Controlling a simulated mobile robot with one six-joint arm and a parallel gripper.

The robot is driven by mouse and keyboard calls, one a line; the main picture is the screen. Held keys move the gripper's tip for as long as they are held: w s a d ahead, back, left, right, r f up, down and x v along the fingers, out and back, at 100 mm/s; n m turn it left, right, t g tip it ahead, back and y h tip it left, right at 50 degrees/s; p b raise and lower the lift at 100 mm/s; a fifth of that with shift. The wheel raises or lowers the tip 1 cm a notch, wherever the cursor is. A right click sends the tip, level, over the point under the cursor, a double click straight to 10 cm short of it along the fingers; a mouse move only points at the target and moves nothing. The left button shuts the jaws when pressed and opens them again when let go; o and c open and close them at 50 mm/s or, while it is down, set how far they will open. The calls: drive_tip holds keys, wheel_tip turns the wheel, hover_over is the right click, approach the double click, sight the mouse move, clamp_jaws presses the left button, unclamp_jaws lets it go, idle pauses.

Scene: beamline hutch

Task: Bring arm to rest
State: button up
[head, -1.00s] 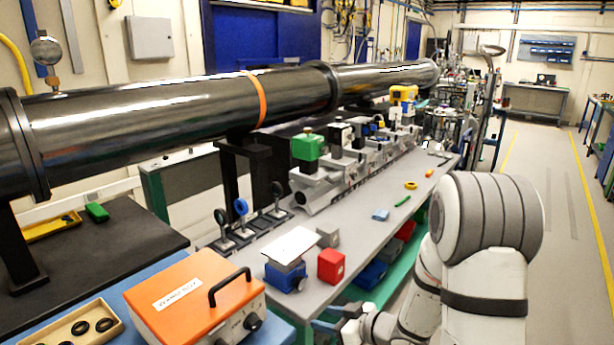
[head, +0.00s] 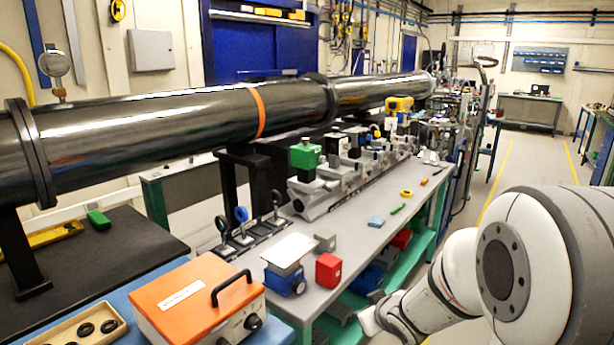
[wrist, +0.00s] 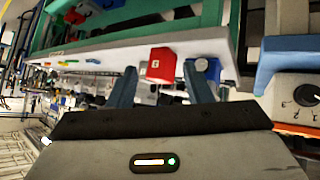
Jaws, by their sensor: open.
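My gripper (head: 358,306) is low beside the front edge of the grey bench (head: 345,245), at the bottom of the head view. Its two fingers stand apart with nothing held between them in the wrist view (wrist: 163,85). My arm reaches in from the lower right, over the floor beside the bench. A red block (head: 328,270) stands on the bench near that edge. It shows beyond and between the fingers in the wrist view (wrist: 160,65), apart from them as far as I can tell.
A blue stand with a white plate (head: 288,262) and an orange box (head: 195,297) are left of the red block. A long dark pipe (head: 180,120) runs above the bench. Bins sit on the green lower shelf. The floor aisle (head: 525,160) at right is clear.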

drive_tip(key=s+d+r+m+g+h, duration=0.3)
drive_tip(key=s+d+r+m, duration=0.15)
drive_tip(key=s, duration=0.45)
drive_tip(key=s+a+r+g, duration=0.1)
drive_tip(key=s+a+g, duration=0.1)
drive_tip(key=s, duration=0.5)
drive_tip(key=s+a+r+m+g+y, duration=0.1)
drive_tip(key=s+a+r+g, duration=0.1)
drive_tip(key=s, duration=0.5)
drive_tip(key=shift+s, duration=0.15)
